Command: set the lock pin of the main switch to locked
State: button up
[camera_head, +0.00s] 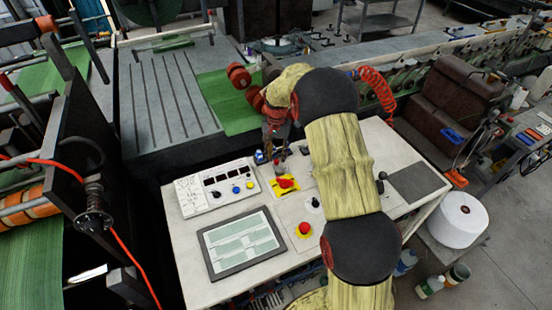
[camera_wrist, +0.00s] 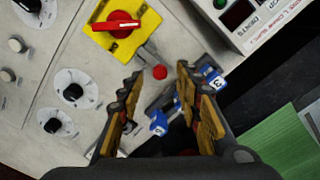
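The main switch (camera_wrist: 120,25) is a red rotary handle on a yellow plate, at the top of the wrist view. It also shows on the console in the head view (camera_head: 286,183). Beside the plate, a short grey metal piece ends in a round red knob (camera_wrist: 160,72), which looks like the lock pin; whether it is locked, I cannot tell. My gripper (camera_wrist: 158,79) is open above the console, with the red knob between its fingertips in the picture; no contact is visible. In the head view my gripper (camera_head: 277,145) hangs just behind the switch, its fingertips hard to make out.
Blue pieces (camera_wrist: 212,80), one marked 3, lie close by the right finger and between the fingers. The console (camera_head: 235,222) also carries a button box (camera_head: 217,188), a screen (camera_head: 243,243) and an emergency stop (camera_head: 304,229). Green sheeting (camera_head: 229,103) lies behind.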

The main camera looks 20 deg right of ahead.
aim_at(278, 167)
jog(key=shift+f, duration=1.1)
jog(key=shift+c, duration=1.2)
grip_shut()
